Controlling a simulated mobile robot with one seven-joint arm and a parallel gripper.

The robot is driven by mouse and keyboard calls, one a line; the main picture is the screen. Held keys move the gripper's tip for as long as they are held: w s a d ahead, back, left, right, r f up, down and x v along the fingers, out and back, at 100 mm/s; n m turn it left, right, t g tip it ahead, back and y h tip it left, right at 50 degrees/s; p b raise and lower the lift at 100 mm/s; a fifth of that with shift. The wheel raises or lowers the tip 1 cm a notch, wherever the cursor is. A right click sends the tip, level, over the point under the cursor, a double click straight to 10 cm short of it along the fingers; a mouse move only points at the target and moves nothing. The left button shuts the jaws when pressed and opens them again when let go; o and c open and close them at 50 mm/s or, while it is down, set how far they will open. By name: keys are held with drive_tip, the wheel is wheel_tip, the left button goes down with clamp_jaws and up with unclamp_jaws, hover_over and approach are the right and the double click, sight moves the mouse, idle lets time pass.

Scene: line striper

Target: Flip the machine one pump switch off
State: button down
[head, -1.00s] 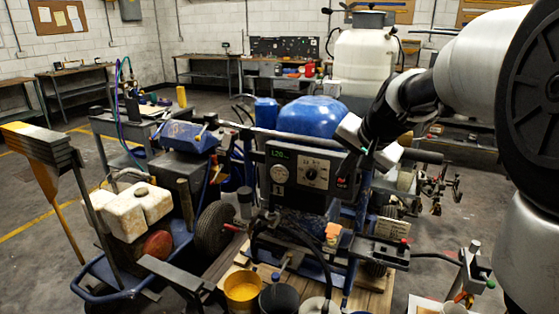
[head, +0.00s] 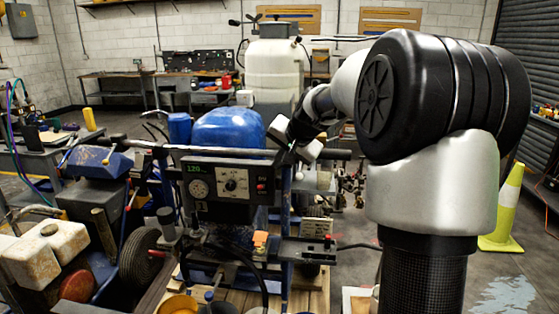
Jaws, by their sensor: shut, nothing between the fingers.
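The dark control panel (head: 230,208) of machine one faces me, with a lit green display, a round gauge (head: 198,188) and a dial (head: 232,182). A small red-tipped switch (head: 262,186) sits at the panel's right side; its exact position is too small to tell. The machine's blue tank (head: 228,130) is behind the panel. My gripper (head: 292,148) is at the panel's upper right corner, above and to the right of the red switch. It is shut and empty. Its fingertips are small and partly hidden by the hand, so I cannot tell if they touch anything.
A handlebar (head: 165,150) runs along the panel's top. A yellow bucket (head: 178,305) stands in front. A second striper with a dirty white tank (head: 50,255) is at left, a yellow cone (head: 503,210) at right.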

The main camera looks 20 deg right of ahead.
sight(261, 187)
drive_tip(key=w+a+f, duration=0.1)
drive_tip(key=f, duration=0.1)
drive_tip(key=w+f, duration=0.2)
drive_tip(key=f, duration=0.1)
drive_tip(key=w+a+f, duration=0.1)
drive_tip(key=f, duration=0.1)
drive_tip(key=shift+w+a+f, duration=0.25)
drive_tip(key=shift+a+f, duration=0.05)
drive_tip(key=shift+a, duration=0.05)
drive_tip(key=shift+f+b, duration=0.2)
drive_tip(key=shift+b, duration=0.25)
